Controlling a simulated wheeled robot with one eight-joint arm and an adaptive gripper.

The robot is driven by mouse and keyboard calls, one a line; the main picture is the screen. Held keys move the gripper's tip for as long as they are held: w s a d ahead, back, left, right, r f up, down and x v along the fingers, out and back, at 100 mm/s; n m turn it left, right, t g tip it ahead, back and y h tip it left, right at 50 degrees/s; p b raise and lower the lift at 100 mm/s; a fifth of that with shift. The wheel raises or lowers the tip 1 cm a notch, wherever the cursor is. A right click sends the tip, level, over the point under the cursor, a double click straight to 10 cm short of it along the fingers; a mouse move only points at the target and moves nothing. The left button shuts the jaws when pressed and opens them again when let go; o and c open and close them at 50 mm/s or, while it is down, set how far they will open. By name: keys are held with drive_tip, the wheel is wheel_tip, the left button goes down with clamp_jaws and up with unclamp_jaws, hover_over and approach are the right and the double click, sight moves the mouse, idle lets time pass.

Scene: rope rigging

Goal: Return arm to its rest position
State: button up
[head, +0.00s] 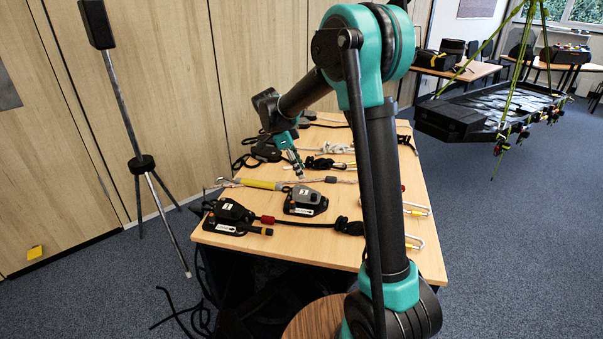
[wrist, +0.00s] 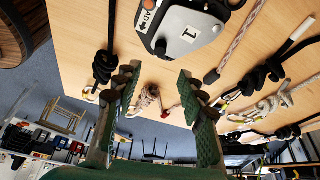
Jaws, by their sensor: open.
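My arm (head: 372,190) reaches up from the lower right and bends over the wooden table (head: 320,255). My gripper (head: 297,168) hangs over the middle of the table, among the ropes and devices. In the wrist view my gripper (wrist: 157,78) has its two green fingers wide apart, with nothing held between them. Behind the gap, a small knotted rope end (wrist: 148,98) lies at the table's edge. In the head view I cannot tell how far the fingertips are above the tabletop.
Black devices (head: 305,201) and (head: 229,215) sit on the table, with ropes and carabiners (head: 416,209) around them. A tripod stand (head: 142,165) is at the left. A dark platform (head: 490,108) hangs from green ropes at the right. Carpet is clear on the right.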

drive_tip(key=s+d+f+n+t+y, duration=0.1)
drive_tip(key=s+d+n, duration=0.3)
drive_tip(key=s, duration=0.5)
drive_tip(key=s+d+f+n+t+y, duration=0.2)
drive_tip(key=s+d+f+n, duration=0.2)
drive_tip(key=s+n, duration=0.4)
drive_tip(key=s+d+f+n+t+y, duration=0.1)
drive_tip(key=s+d+f+n, duration=0.2)
drive_tip(key=s+n, duration=0.3)
drive_tip(key=shift+s+d+n+t, duration=0.15)
drive_tip(key=shift+s+d+n, duration=0.1)
drive_tip(key=shift+s, duration=0.85)
drive_tip(key=shift+s+d+n+t, duration=0.15)
drive_tip(key=shift+s+d, duration=0.05)
drive_tip(key=shift+s, duration=0.85)
